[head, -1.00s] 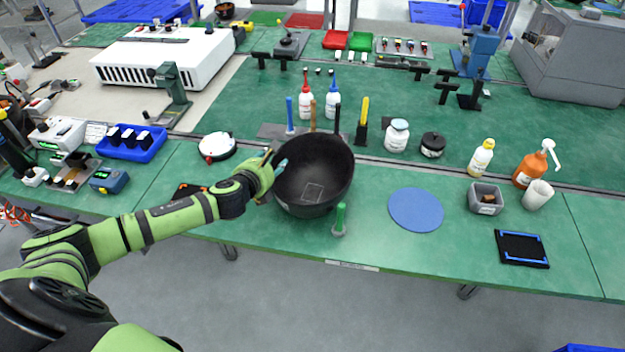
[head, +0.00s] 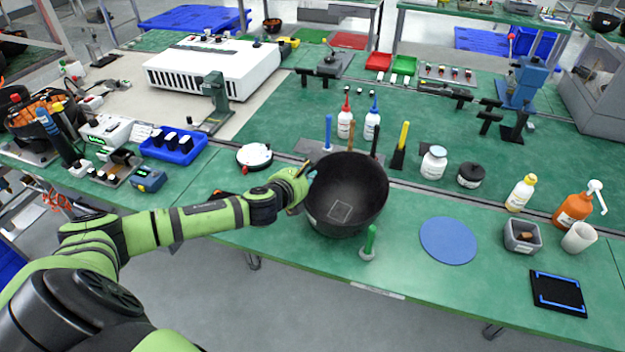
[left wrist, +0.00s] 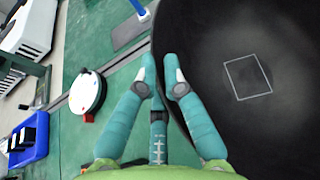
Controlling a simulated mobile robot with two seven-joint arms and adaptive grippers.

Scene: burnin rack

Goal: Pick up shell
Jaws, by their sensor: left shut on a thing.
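The shell is a large black bowl (head: 347,195) with a pale square outline inside its bottom. In the head view it is at the front middle of the green bench. My left gripper (head: 308,178) is at the bowl's left rim and shut on its wall. In the left wrist view the teal fingers (left wrist: 163,75) close on the rim, and the bowl's inside (left wrist: 235,90) fills the right side. The bowl's underside is hidden, so I cannot tell whether it touches the bench. My right gripper is not in view.
A white round device (head: 254,156) and a blue tray (head: 173,146) are to the left.

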